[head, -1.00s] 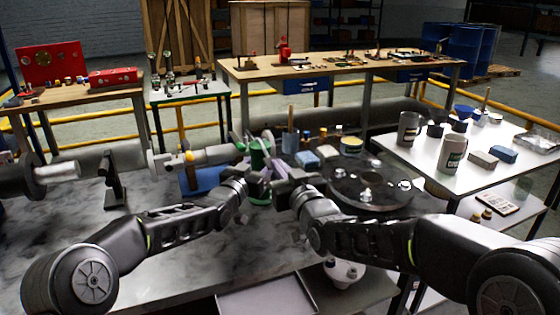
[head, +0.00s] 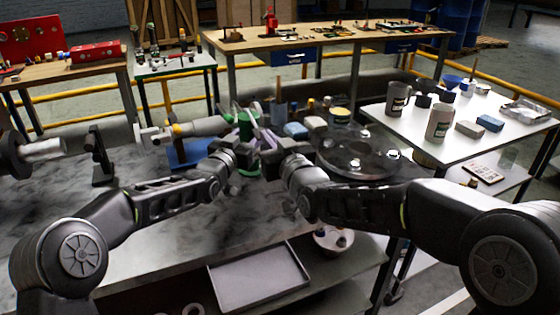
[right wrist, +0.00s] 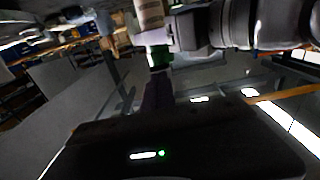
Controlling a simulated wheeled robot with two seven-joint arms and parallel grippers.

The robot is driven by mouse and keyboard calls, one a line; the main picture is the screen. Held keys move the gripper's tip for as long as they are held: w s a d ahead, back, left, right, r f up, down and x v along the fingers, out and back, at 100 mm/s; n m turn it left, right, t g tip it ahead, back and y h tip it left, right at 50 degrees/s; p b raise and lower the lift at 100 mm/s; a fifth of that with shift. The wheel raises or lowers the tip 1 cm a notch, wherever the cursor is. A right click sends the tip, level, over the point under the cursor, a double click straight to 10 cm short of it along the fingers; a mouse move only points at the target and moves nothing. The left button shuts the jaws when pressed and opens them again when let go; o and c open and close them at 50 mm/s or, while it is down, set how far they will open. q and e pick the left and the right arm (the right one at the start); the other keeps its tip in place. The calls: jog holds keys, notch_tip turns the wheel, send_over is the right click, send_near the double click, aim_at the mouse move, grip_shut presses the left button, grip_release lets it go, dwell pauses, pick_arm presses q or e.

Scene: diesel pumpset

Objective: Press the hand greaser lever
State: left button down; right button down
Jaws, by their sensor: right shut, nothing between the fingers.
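A green upright body (head: 246,126), which looks like the hand greaser, stands on the grey bench, mostly hidden behind my grippers. Its lever cannot be made out clearly. My right gripper (head: 265,140) is shut and empty, its pale purple fingers close against the right side of the green body. In the right wrist view, a finger (right wrist: 158,92) points at a green part (right wrist: 158,58) below a beige cylinder (right wrist: 150,14); contact cannot be told. My left gripper (head: 238,157) is at the left of the green body, its fingertips hidden.
A grey barrel with a yellow ring (head: 190,129) lies level above a blue block (head: 187,154). A round dark glassy tray (head: 357,160) is right of my grippers. A white table (head: 465,155) with mugs stands at right. An empty grey tray (head: 258,278) is on the lower shelf.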

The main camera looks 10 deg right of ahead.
pick_arm(q)
jog(key=shift+w+d, duration=0.1)
pick_arm(e)
jog(key=s+d+f, duration=0.2)
jog(key=s+d, duration=0.1)
jog(key=s, duration=0.5)
jog(key=shift+s+f, duration=0.3)
jog(key=shift+s, duration=0.05)
pick_arm(q)
jog(key=shift+f, duration=0.1)
jog(key=c, duration=0.6)
grip_release()
pick_arm(e)
jog(key=shift+a, duration=0.1)
